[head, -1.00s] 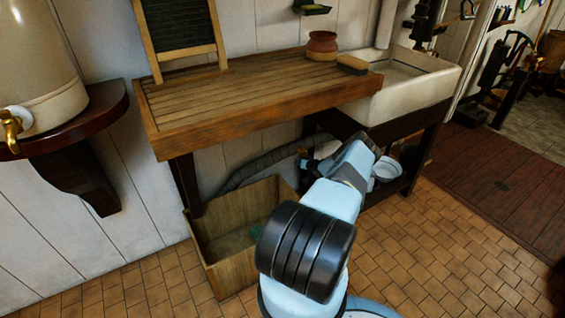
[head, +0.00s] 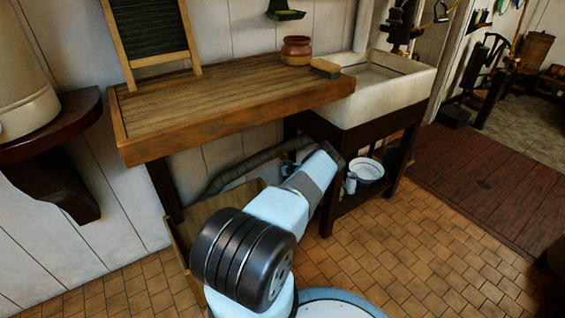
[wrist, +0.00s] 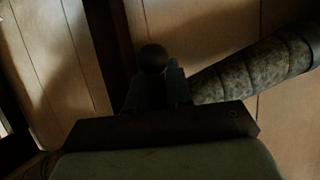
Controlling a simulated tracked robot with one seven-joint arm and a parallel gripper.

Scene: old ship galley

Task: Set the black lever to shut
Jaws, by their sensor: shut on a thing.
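In the wrist view a dark round knob (wrist: 152,58), which looks like the end of the black lever, stands between the fingers of my gripper (wrist: 156,88). My gripper is shut on it. The fingers are dark and in shadow, and the lever's shaft and pivot are hidden behind them and my wrist. A thick mottled hose (wrist: 255,70) runs to the right, close beside the fingers. In the head view my arm reaches under the wooden draining board beside the sink, and its links hide the gripper and lever.
The draining board (head: 225,105) and white sink (head: 385,95) overhang the arm. The hose (head: 245,165) runs along the wall below. A wooden crate (head: 180,245) stands left of my arm, and a white basin (head: 368,170) sits on the sink's shelf. Tiled floor (head: 440,250) is clear at right.

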